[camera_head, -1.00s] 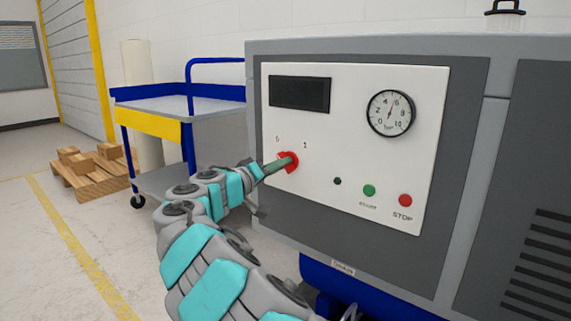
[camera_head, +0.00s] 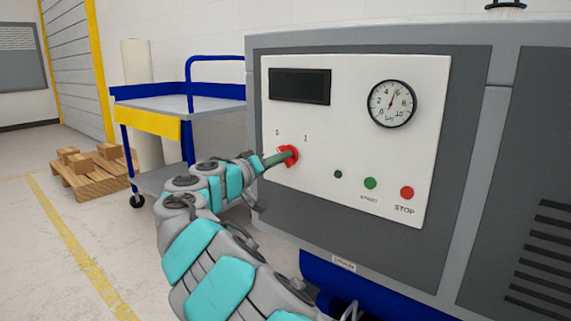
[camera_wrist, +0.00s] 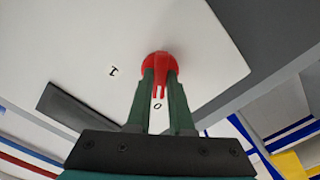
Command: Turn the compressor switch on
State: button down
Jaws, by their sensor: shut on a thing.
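The red rotary compressor switch (camera_head: 290,154) sits on the white control panel (camera_head: 355,75), below and between the marks 0 and 1. My gripper (camera_head: 280,158) reaches it from the left with its green fingers. In the wrist view, the fingers (camera_wrist: 161,84) are on either side of the red switch (camera_wrist: 157,62) and shut on its handle. There the handle lies between the fingers and points toward the O mark (camera_wrist: 157,106). The I mark (camera_wrist: 114,71) is to the left of the switch.
The panel also has a dark display (camera_head: 300,86), a round gauge (camera_head: 391,103), a green button (camera_head: 370,183) and a red STOP button (camera_head: 407,192). A blue cart (camera_head: 150,92) and a wooden pallet (camera_head: 95,177) stand to the left. Open floor lies before them.

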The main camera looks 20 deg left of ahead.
jog(key=shift+f+m+b, duration=0.3)
jog(key=shift+m+b, duration=0.9)
jog(key=shift+b, duration=1.2)
jog(key=m+b, duration=0.3)
jog(key=m, duration=1)
jog(key=shift+a+r+m, duration=0.1)
jog(key=shift+r+m, duration=0.05)
jog(key=shift+m, duration=0.15)
grip_release()
jog(key=shift+r, duration=0.15)
